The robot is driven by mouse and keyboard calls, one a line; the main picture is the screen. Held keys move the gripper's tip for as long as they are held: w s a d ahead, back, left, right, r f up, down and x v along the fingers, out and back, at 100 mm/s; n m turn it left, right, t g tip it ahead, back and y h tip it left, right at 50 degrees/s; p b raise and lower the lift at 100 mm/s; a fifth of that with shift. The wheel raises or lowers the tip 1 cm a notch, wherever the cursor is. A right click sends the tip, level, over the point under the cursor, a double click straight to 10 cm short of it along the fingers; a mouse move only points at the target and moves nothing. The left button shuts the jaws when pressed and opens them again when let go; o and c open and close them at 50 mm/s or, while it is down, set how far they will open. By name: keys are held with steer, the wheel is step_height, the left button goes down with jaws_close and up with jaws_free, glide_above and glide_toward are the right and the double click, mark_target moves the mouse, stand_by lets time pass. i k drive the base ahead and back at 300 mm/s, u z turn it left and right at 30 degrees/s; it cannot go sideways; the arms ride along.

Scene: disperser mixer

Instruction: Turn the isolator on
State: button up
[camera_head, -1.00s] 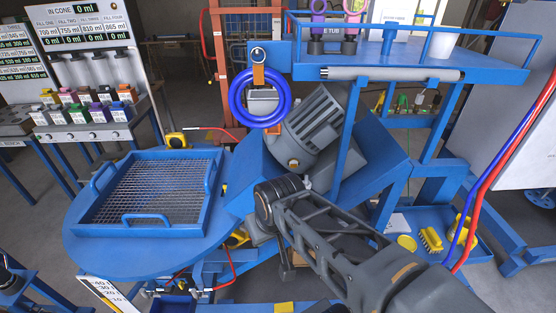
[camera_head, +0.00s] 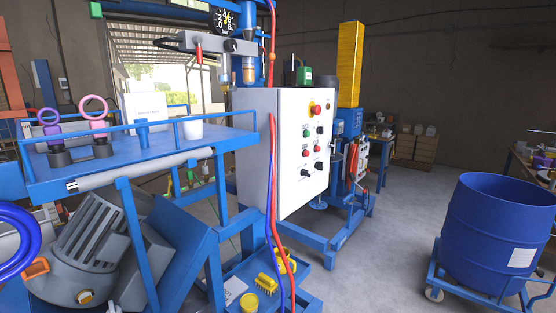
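A white control cabinet (camera_head: 262,140) stands in the middle of the view, its front panel facing right. The panel carries a red mushroom button on a yellow ring (camera_head: 316,109), smaller red and green buttons, and black knobs (camera_head: 305,172) low down. I cannot tell which control is the isolator, nor the knobs' settings. My gripper is not in view.
A blue shelf (camera_head: 150,155) with a white cup (camera_head: 193,128) stands left of the cabinet, above a grey motor (camera_head: 85,250). Red and blue hoses (camera_head: 273,200) hang before the cabinet's left side. A blue drum (camera_head: 497,230) stands at right. Floor between cabinet and drum is clear.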

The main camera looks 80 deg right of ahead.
mark_target(303, 172)
steer(key=k, duration=0.45)
steer(key=u, duration=1.6)
steer(key=i, duration=0.65)
steer(key=z, duration=4.45)
steer(key=i, duration=0.5)
steer(key=z, duration=1.4)
steer(key=i, duration=0.4)
steer(key=u, duration=0.05)
